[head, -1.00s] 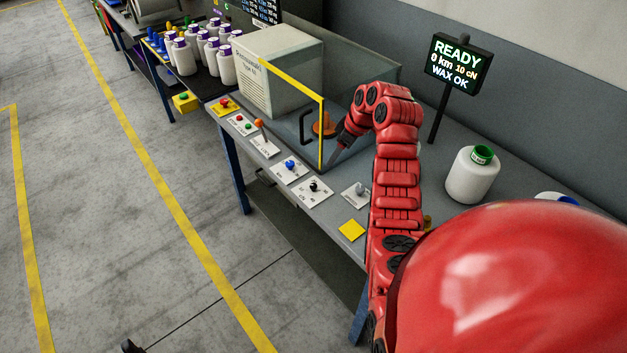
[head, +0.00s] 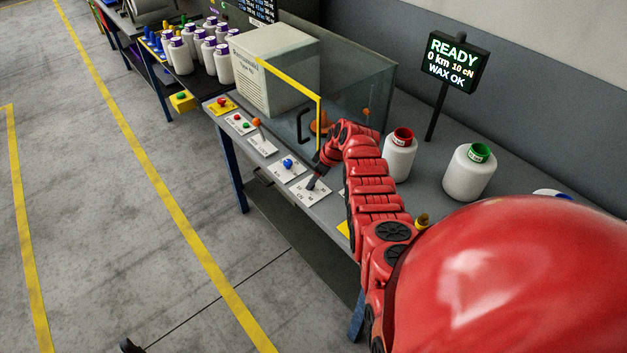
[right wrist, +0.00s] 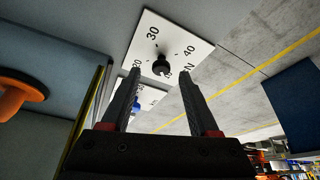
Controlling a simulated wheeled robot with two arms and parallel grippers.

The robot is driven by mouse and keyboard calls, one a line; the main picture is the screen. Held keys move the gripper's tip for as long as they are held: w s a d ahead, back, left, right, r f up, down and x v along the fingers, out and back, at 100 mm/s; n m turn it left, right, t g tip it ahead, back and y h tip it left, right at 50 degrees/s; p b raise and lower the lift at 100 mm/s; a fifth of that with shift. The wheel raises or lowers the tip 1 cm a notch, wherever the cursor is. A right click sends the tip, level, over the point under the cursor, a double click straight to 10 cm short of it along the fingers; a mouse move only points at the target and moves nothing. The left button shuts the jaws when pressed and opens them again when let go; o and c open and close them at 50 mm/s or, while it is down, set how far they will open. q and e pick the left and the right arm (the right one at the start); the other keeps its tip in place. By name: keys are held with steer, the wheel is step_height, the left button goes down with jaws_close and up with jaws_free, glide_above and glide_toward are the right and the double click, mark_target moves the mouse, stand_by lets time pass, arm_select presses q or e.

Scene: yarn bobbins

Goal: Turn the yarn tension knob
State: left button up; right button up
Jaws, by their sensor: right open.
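The tension knob (right wrist: 161,66) is small and black. It sits on a white plate (right wrist: 147,28) marked 20, 30, 40 and N in the right wrist view. In the head view the plate (head: 322,193) lies near the table's front edge, and my right gripper covers the knob. My right gripper (head: 312,184) points down at this plate. Its two fingers (right wrist: 158,74) are apart and empty in the right wrist view. The knob shows between the fingertips; I cannot tell whether they touch it.
A plate with a blue knob (head: 288,164) lies to the left. A glass enclosure with a yellow-edged door (head: 319,115) and an orange part (head: 319,124) stand behind. Red-topped (head: 399,157) and green-topped (head: 469,172) bobbins stand right. A display (head: 453,63) reads READY, 10 cN.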

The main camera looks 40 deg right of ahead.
steer(key=shift+x, duration=0.8)
jaws_close()
